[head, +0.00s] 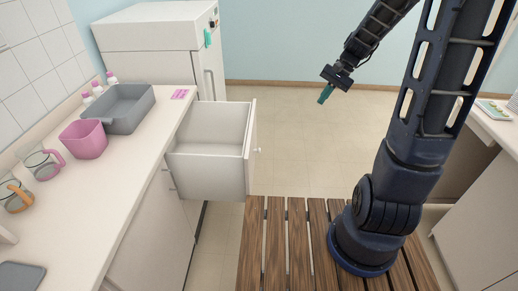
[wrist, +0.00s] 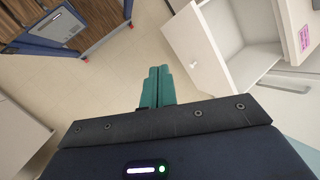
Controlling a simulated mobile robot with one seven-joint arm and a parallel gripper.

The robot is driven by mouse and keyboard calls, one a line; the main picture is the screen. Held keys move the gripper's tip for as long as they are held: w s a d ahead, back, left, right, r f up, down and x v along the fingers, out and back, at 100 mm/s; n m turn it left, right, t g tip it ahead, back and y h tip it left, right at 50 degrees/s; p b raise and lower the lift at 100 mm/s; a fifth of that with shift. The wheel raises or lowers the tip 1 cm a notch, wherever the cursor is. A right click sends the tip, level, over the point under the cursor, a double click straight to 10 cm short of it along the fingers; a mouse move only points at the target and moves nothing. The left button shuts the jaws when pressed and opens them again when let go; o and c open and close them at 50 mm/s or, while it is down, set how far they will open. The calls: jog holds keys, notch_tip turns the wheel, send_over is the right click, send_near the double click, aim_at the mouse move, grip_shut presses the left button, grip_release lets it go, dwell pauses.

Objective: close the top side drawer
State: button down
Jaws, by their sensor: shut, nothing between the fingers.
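The top side drawer (head: 209,168) is pulled well out of the left counter in the head view. It is white and looks empty, and its front panel (head: 251,148) faces right with a small knob. In the wrist view the same drawer (wrist: 235,72) is at the upper right, with its front panel (wrist: 197,45) nearest my gripper. My gripper (head: 323,97) hangs in free air to the right of the drawer, clear of it. Its teal fingers (wrist: 157,86) are together with nothing between them.
The left counter (head: 139,180) carries a grey basin (head: 117,115), a pink container (head: 83,141) and glass jugs (head: 43,162). A white fridge-like cabinet (head: 160,45) stands behind. A slatted wooden platform (head: 297,240) lies below. The floor (head: 300,130) right of the drawer is clear.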

jog(key=w+a+f+m+t+y, duration=0.1)
jog(key=w+a+f+m+y, duration=0.3)
jog(key=f, duration=0.9)
jog(key=w+a+f+m+y, duration=0.35)
jog(key=w+f+m, duration=0.2)
jog(key=f, duration=0.75)
jog(key=w+a+f+m+t+y, duration=0.1)
jog(key=w+a+f+m+y, duration=0.35)
jog(key=f, duration=0.85)
jog(key=w+a, duration=0.1)
jog(key=a, duration=1.1)
jog(key=shift+w+a+f, duration=0.15)
jog(key=shift+a+f, duration=0.05)
jog(key=shift+a, duration=0.1)
jog(key=a, duration=3.7)
jog(key=shift+r, duration=0.2)
